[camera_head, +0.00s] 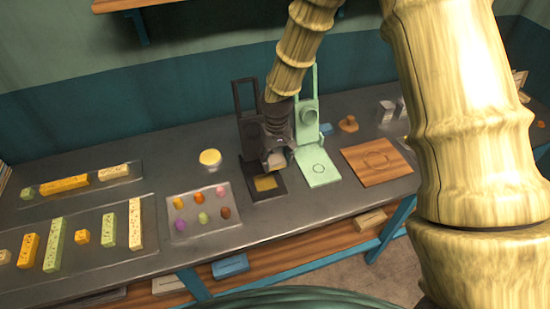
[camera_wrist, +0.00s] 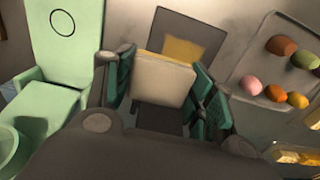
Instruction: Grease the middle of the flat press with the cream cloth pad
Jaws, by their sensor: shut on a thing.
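My gripper (camera_head: 275,153) is shut on the cream cloth pad (camera_head: 277,161), which also shows between the fingers in the wrist view (camera_wrist: 163,78). The dark press (camera_head: 268,195) stands open near the middle of the bench, its lid upright at the back. A yellow patch (camera_head: 265,183) lies on its flat plate, partly hidden by the pad in the wrist view (camera_wrist: 185,50). The pad is over the plate; whether it touches is unclear. A pale green press (camera_head: 318,172) with a ring mark stands open to the right.
A small pot with yellow contents (camera_head: 210,158) stands left of the dark press. A tray of coloured lumps (camera_head: 178,232) lies front left. Trays of coloured bars (camera_head: 120,258) lie farther left. A wooden board (camera_head: 365,171) lies to the right.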

